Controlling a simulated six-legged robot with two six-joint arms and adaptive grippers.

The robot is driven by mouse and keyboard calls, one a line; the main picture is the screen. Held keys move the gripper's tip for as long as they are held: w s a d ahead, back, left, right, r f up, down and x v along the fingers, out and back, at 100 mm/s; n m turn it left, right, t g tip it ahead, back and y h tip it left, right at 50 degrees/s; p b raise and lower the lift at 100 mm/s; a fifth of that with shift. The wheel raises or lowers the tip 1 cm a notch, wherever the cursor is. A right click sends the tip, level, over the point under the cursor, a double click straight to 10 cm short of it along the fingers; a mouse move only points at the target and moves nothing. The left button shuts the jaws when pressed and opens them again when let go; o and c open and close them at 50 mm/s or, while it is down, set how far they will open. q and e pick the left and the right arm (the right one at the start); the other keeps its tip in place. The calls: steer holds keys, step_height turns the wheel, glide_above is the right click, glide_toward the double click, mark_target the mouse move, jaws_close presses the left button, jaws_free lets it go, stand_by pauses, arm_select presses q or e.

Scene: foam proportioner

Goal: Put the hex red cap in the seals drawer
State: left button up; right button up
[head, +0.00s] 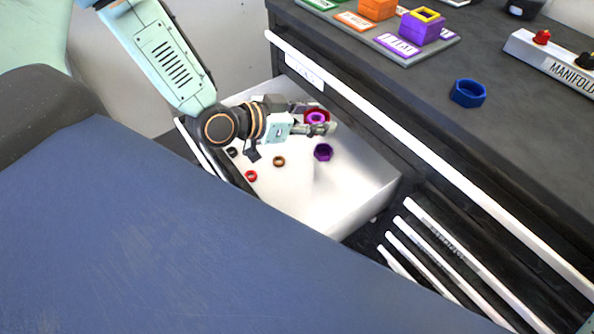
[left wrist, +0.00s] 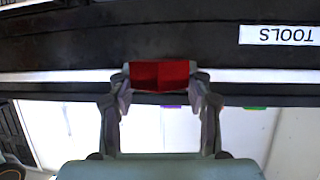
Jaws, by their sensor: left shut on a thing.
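My left gripper (head: 322,122) is shut on the hex red cap (head: 317,110) and holds it over the open drawer (head: 350,195), near the cabinet face. In the left wrist view the cap (left wrist: 160,76) sits between both fingertips, with two faceted sides showing. A purple ring shows through or just behind the cap in the head view; I cannot tell which. The drawer is pale inside, and its own label is not readable. A label reading TOOLS (left wrist: 275,35) shows upside down on the dark cabinet face in the left wrist view. My right gripper is not in view.
In the drawer lie a purple hex piece (head: 323,152), a brown ring (head: 279,161), a small red ring (head: 251,176) and a black ring (head: 232,152). The countertop (head: 430,70) holds a blue hex ring (head: 468,93), coloured blocks and a MANIFOLD block (head: 555,58).

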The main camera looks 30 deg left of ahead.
arm_select(q)
steer(key=w+a+f+n+t+y+b, duration=0.2)
steer(key=w+a+f+n+y+b, duration=0.2)
steer(key=w+a+f+n+y, duration=0.4)
steer(key=n+g+y+b, duration=0.4)
steer(key=n+g+y, duration=0.1)
steer(key=n+y, duration=0.35)
glide_above(279, 159)
steer(key=shift+f, duration=2.9)
steer(key=shift+y, duration=0.25)
step_height(279, 159, down, 6)
steer(key=shift+a+r+b, duration=0.1)
steer(key=shift+b, duration=1)
step_height(279, 159, down, 4)
steer(key=shift+r+b, duration=0.2)
steer(key=shift+b, duration=0.5)
steer(key=shift+f, duration=0.1)
steer(key=shift+f, duration=0.1)
